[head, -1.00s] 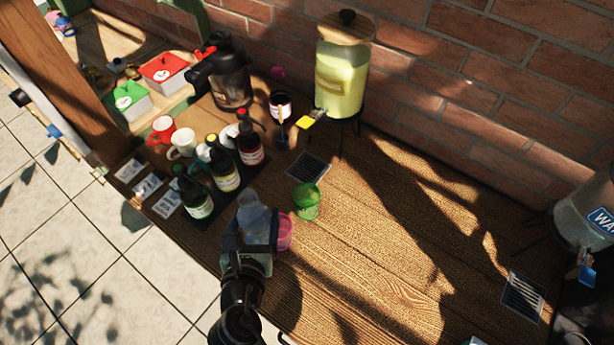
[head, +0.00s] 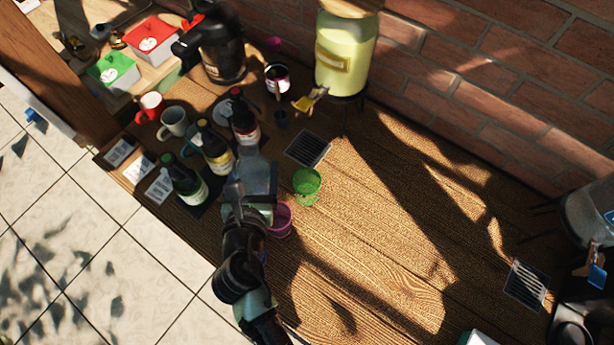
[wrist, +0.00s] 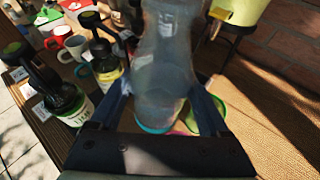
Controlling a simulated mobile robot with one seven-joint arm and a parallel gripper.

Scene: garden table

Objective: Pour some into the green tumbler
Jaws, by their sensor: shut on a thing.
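The green tumbler (head: 307,187) stands upright on the wooden table, right of my gripper. A pink tumbler (head: 281,222) stands just below and left of it, partly hidden by my gripper. My gripper (head: 256,198) is shut on a translucent grey-blue bottle (head: 260,174). The bottle is held left of the green tumbler, apart from it; I cannot tell its exact tilt or fill level. In the wrist view the bottle (wrist: 166,65) fills the middle between the fingers (wrist: 163,108).
Several dark pump bottles (head: 215,152) stand close left of the held bottle, with mugs (head: 173,122) beyond. A yellow drink dispenser (head: 345,52) stands by the brick wall. A black grate (head: 307,149) lies behind the green tumbler. The table to the right is mostly clear.

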